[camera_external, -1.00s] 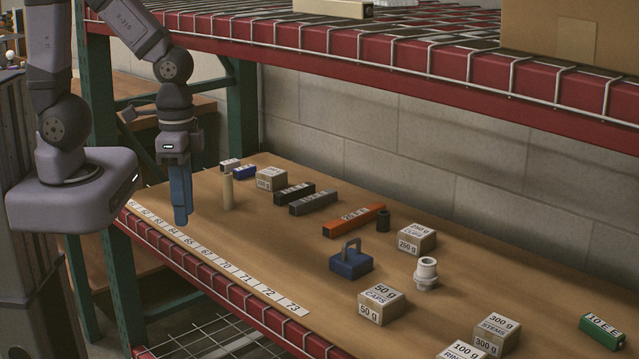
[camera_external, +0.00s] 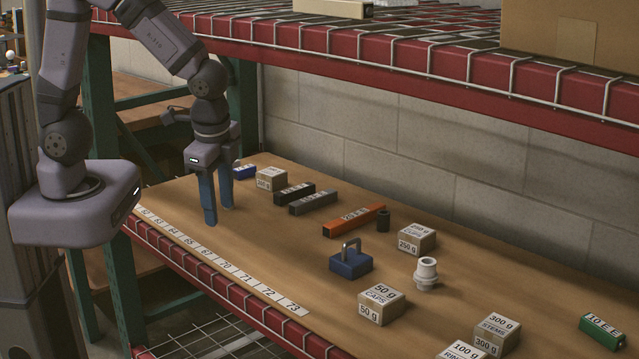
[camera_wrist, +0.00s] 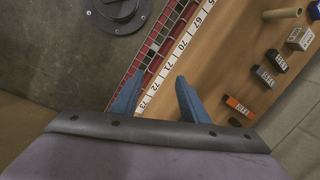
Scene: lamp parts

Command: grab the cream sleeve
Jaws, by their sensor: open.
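The cream sleeve (camera_wrist: 283,13) is a plain pale tan cylinder near the top right edge of the wrist view. It is apart from my fingers there. In the outside view it is hidden behind my gripper's blue fingers. My gripper (camera_external: 218,214) points down over the left part of the wooden shelf, with its two fingers apart and nothing seen between them. In the wrist view my gripper (camera_wrist: 156,84) shows open over the numbered strip, to the left of and below the sleeve.
Behind the gripper are a blue block (camera_external: 244,172), a carton (camera_external: 271,179), a black bar (camera_external: 294,193) and a grey bar (camera_external: 313,202). An orange bar (camera_external: 354,221) lies farther right. The numbered strip (camera_external: 222,262) runs along the front edge. An upper shelf (camera_external: 420,75) overhangs the back.

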